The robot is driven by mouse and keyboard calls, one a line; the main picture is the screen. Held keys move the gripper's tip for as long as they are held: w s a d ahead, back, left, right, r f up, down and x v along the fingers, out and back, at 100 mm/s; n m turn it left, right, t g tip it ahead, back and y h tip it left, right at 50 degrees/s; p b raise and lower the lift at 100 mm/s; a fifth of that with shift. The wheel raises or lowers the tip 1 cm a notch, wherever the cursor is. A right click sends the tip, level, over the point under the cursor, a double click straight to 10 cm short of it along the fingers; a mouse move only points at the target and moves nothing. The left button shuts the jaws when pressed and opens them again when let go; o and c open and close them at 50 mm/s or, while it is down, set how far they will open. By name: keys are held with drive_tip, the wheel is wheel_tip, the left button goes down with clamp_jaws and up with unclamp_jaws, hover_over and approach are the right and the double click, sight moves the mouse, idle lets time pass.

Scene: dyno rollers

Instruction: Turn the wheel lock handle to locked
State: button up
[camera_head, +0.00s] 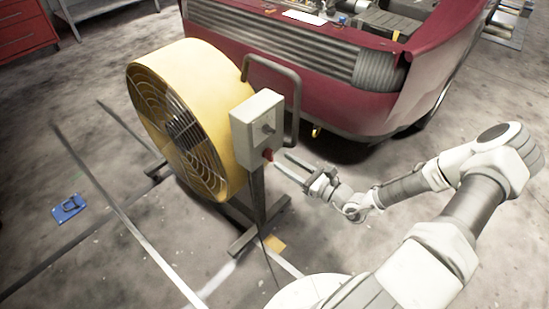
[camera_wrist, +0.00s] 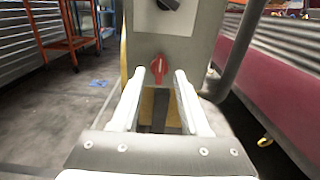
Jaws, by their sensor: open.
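A small red handle (camera_head: 267,154), which appears to be the wheel lock handle, sits low on the grey control box (camera_head: 257,120) of the yellow fan (camera_head: 190,70). In the wrist view the red handle (camera_wrist: 160,64) points roughly upright on the box's face (camera_wrist: 188,50). My gripper (camera_head: 282,160) is open, to the right of the handle and pointing at it. In the wrist view the fingertips of my gripper (camera_wrist: 160,72) lie on either side of the handle, with gaps on both sides. Whether the fingers reach around it is unclear.
A dark knob (camera_wrist: 168,4) is above the handle on the same box. A bent tube handle (camera_head: 297,95) rises beside the box. A red car (camera_head: 340,65) stands behind. A blue object (camera_head: 69,207) lies on the floor at left. Floor around the fan stand is mostly clear.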

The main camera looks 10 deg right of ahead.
sight(272, 154)
drive_tip(key=b+x, duration=0.1)
drive_tip(key=x, duration=0.4)
drive_tip(key=shift+w+a, duration=0.1)
clamp_jaws()
